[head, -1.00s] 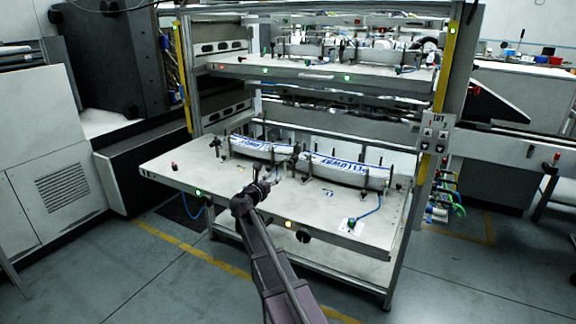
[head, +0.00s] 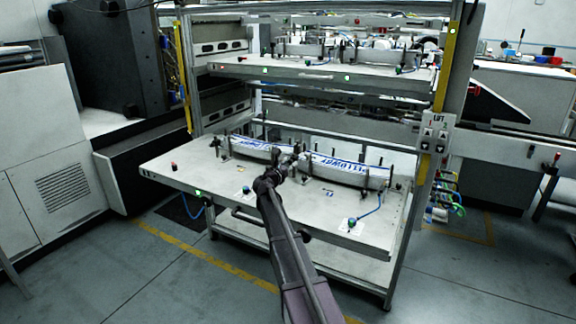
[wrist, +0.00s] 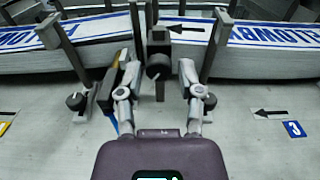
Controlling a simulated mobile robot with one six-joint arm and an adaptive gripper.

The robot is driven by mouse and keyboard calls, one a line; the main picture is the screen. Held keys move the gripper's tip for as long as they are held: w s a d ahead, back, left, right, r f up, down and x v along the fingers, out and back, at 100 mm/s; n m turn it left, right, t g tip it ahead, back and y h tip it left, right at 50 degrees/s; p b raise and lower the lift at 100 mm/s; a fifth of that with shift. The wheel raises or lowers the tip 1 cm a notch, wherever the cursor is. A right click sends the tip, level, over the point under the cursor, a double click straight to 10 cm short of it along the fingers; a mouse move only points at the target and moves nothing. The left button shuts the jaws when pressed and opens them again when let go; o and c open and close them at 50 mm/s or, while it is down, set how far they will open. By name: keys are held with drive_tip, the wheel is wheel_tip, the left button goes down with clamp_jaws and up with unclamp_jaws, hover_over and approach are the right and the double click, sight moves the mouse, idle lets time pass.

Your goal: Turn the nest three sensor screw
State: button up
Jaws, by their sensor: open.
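A dark round screw knob (wrist: 158,67) sits on an upright block in the middle of the wrist view, between the label stacks. My gripper (wrist: 156,76) is open, with one finger on each side of this knob; I cannot tell whether they touch it. In the head view my gripper (head: 291,163) is over the lower shelf, at the gap between the stacks. A blue number plate (wrist: 293,129) lies on the shelf to the right; its digit is hard to read. Which knob belongs to nest three is not clear.
The left label stack (head: 250,146) and right label stack (head: 345,170) stand among dark posts on the lower shelf (head: 190,172). Another black knob (wrist: 76,101) is left of my fingers. A blue cable (head: 370,211) runs along the right. The shelf front is mostly clear.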

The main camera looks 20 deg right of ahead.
drive_tip(key=shift+w+d, duration=0.15)
drive_tip(key=shift+d, duration=0.05)
clamp_jaws()
drive_tip(key=shift+n, duration=0.8)
